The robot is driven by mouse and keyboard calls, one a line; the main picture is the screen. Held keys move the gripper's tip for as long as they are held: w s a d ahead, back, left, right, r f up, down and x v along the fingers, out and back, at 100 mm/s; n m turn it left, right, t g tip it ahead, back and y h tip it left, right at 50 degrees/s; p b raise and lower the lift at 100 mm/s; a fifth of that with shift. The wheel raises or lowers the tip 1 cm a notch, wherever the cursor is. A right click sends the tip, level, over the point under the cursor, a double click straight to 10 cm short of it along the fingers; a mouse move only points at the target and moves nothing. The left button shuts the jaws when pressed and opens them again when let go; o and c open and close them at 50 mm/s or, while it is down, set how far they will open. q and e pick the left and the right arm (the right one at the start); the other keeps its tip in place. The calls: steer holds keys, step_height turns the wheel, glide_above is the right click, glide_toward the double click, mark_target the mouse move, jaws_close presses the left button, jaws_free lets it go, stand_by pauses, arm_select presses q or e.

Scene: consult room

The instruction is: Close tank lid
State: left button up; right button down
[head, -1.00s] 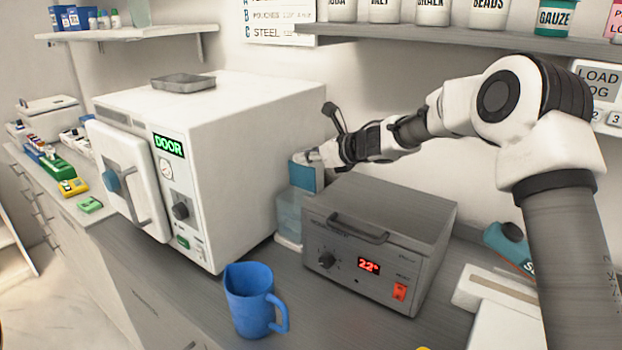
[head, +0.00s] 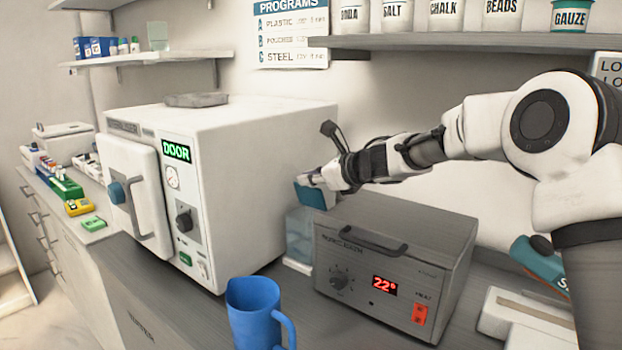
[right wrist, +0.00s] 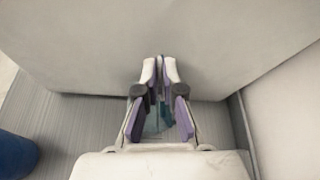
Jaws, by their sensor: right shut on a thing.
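A small translucent tank (head: 299,232) stands in the gap between the white steriliser and the grey bath unit. Its blue lid (head: 312,197) is at the tank's top, tilted. My right gripper (head: 308,180) is shut on the lid, reaching in from the right above the bath unit. In the right wrist view my right gripper (right wrist: 160,65) has its fingertips close together, and pale blue-green parts show between the fingers. Whether the lid touches the tank's rim all round cannot be told. My left gripper is not in view.
The steriliser (head: 262,165) stands left with its door (head: 133,190) ajar. The bath unit (head: 390,275) is close on the tank's right. A blue jug (head: 253,312) stands in front on the counter. A shelf (head: 420,42) runs above my right arm.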

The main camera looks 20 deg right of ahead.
steer(key=c, duration=1.3)
jaws_free()
steer(key=shift+a+f, duration=0.1)
steer(key=shift+f, duration=0.15)
steer(key=shift+c, duration=0.2)
steer(key=shift+w, duration=0.3)
steer(key=v, duration=1.2)
